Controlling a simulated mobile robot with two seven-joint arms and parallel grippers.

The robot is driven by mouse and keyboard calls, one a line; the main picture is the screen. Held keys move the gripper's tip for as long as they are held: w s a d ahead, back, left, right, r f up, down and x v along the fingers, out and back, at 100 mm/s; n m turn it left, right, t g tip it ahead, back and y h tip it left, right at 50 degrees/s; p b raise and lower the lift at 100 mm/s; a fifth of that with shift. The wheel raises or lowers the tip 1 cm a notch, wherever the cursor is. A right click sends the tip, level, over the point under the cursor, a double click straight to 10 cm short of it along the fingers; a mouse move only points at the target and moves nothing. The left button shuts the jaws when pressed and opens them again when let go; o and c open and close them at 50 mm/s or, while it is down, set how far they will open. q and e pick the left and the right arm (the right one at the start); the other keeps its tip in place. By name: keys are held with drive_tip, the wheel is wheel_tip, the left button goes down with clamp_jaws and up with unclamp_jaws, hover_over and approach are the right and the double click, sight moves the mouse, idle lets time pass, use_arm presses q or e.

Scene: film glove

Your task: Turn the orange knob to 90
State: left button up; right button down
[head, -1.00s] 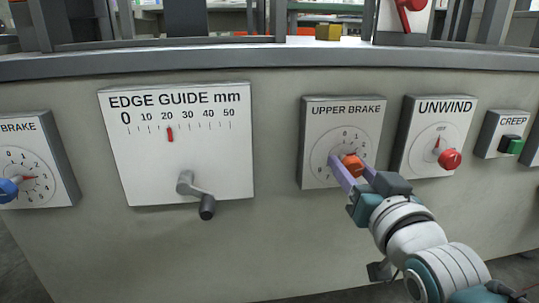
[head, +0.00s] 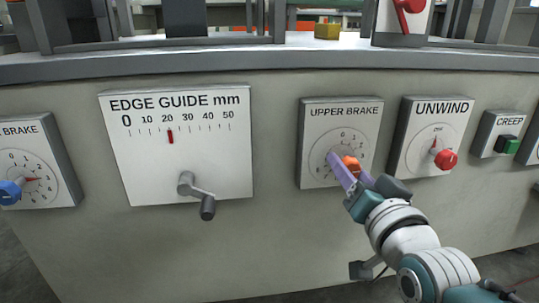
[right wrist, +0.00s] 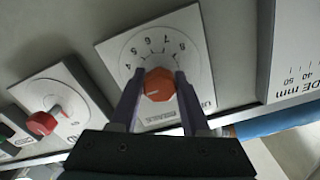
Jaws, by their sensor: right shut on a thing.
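The orange knob (head: 351,163) is on the white dial of the UPPER BRAKE panel (head: 312,145), right of the middle in the head view. My right gripper (head: 348,166) is shut on the knob, one purple finger on each side. In the right wrist view the orange knob (right wrist: 158,84) sits between the two fingers, with dial numbers around its far side. The knob's pointer and exact reading cannot be made out. My left gripper is not in view.
To the right are the UNWIND panel (head: 416,158) with a red knob (head: 446,159) and the CREEP panel (head: 489,134). To the left are the EDGE GUIDE panel (head: 130,165) with its crank (head: 207,207) and another BRAKE panel with a blue knob (head: 10,191).

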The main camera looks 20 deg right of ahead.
drive_tip(key=shift+c, duration=1.9)
unclamp_jaws()
drive_tip(key=shift+s, duration=0.15)
drive_tip(key=p+v, duration=0.4)
drive_tip(key=v, duration=0.5)
drive_tip(key=shift+s+p, duration=0.35)
